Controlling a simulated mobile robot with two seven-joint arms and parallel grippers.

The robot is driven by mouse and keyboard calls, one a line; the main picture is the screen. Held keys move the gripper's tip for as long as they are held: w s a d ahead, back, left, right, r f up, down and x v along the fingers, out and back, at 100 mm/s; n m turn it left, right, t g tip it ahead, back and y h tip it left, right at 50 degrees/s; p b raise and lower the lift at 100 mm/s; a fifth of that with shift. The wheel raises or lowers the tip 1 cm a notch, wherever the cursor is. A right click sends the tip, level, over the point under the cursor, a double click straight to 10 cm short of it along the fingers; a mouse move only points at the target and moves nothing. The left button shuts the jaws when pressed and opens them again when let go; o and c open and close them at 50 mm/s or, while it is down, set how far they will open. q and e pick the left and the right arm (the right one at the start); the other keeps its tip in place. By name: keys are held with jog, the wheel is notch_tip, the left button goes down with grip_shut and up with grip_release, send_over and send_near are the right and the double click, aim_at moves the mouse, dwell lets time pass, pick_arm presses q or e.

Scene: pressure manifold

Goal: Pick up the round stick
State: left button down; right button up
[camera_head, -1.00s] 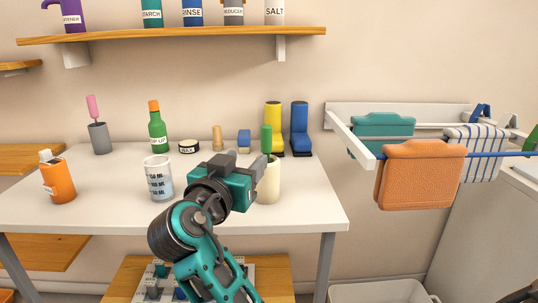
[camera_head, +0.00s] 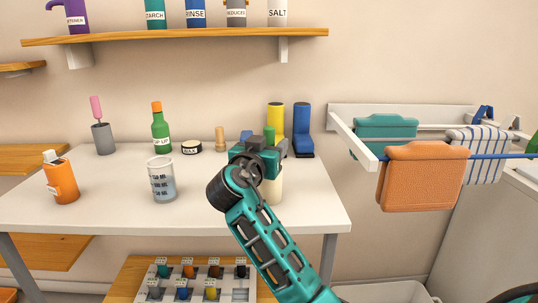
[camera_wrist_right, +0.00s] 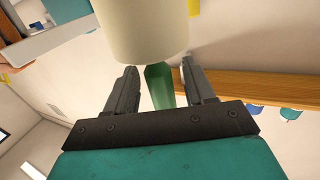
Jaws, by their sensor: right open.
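The green stick (camera_head: 269,131) stands in a cream cup (camera_head: 275,190) near the right end of the white table. Its top shows just above my right gripper (camera_head: 268,144), which hides its lower part. In the right wrist view the green stick (camera_wrist_right: 159,87) lies between the two spread fingers of my right gripper (camera_wrist_right: 159,68), with a gap on each side. The cream cup (camera_wrist_right: 141,30) fills the top of that view, just beyond the fingertips. My right gripper is open. My left gripper is not in view.
Yellow (camera_head: 275,118) and blue (camera_head: 302,130) boots stand behind the cup. A measuring beaker (camera_head: 161,180) and an orange bottle (camera_head: 61,180) stand to the left. A rack with an orange towel (camera_head: 420,178) is at the right. The table's front centre is clear.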

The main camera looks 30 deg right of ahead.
grip_shut()
dwell(0.5)
